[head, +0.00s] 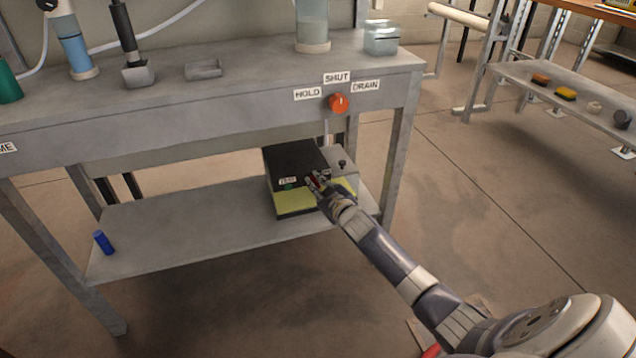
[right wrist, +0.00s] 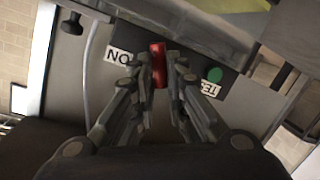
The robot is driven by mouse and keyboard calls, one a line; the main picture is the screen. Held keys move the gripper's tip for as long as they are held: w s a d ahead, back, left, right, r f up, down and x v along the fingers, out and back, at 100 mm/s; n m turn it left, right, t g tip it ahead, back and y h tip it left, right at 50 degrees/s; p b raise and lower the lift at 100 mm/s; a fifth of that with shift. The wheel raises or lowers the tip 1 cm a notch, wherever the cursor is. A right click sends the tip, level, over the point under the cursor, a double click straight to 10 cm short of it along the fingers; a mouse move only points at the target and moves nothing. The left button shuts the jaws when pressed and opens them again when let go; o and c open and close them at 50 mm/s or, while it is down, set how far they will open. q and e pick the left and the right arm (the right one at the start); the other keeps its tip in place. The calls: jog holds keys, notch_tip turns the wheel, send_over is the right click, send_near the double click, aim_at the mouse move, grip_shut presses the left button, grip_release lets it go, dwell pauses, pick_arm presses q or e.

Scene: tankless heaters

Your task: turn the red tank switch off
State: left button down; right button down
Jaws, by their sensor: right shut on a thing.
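The red tank switch (right wrist: 158,66) stands between my right fingertips in the right wrist view, next to an upside-down ON label (right wrist: 118,56). It is on the front of a black and yellow box (head: 293,203) on the bench's lower shelf. In the head view only a bit of red shows at the fingers. My right gripper (head: 317,183) is shut on the switch; its fingers also show in the right wrist view (right wrist: 161,78). A green button (right wrist: 214,75) with a TEST label lies to the right. My left gripper is not in view.
An orange knob (head: 338,103) with HOLD, SHUT and DRAIN labels is on the bench front above the box. A grey box (head: 345,160) adjoins the black one.

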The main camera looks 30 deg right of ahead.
jog(key=c, duration=1.6)
grip_release()
jog(key=v, duration=1.2)
